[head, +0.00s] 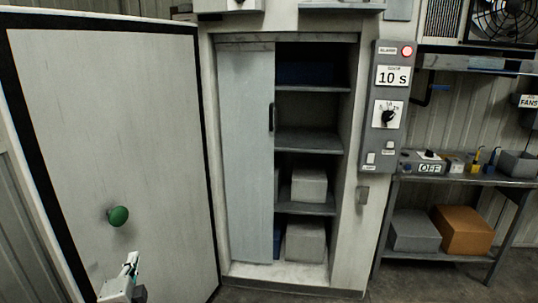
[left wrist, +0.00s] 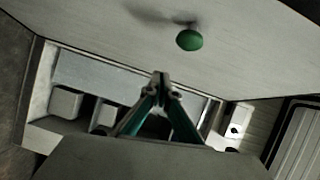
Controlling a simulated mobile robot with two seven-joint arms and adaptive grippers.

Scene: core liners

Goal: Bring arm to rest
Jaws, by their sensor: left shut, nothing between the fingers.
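My left gripper (head: 131,264) is low at the left in the head view, in front of the open white door (head: 110,110) with its black edge. Its fingers are shut with nothing between them. In the left wrist view the closed fingertips (left wrist: 161,80) point up, apart from the round green knob (left wrist: 190,40) on the door. The green knob (head: 118,216) shows above the gripper in the head view. I do not see my right gripper.
A cabinet with a sliding panel (head: 246,150) stands half open, with grey boxes (head: 309,186) on its shelves. A control panel (head: 388,110) with a lit red lamp is right of it. A metal bench (head: 470,181) holds small items, with an orange box (head: 463,230) below.

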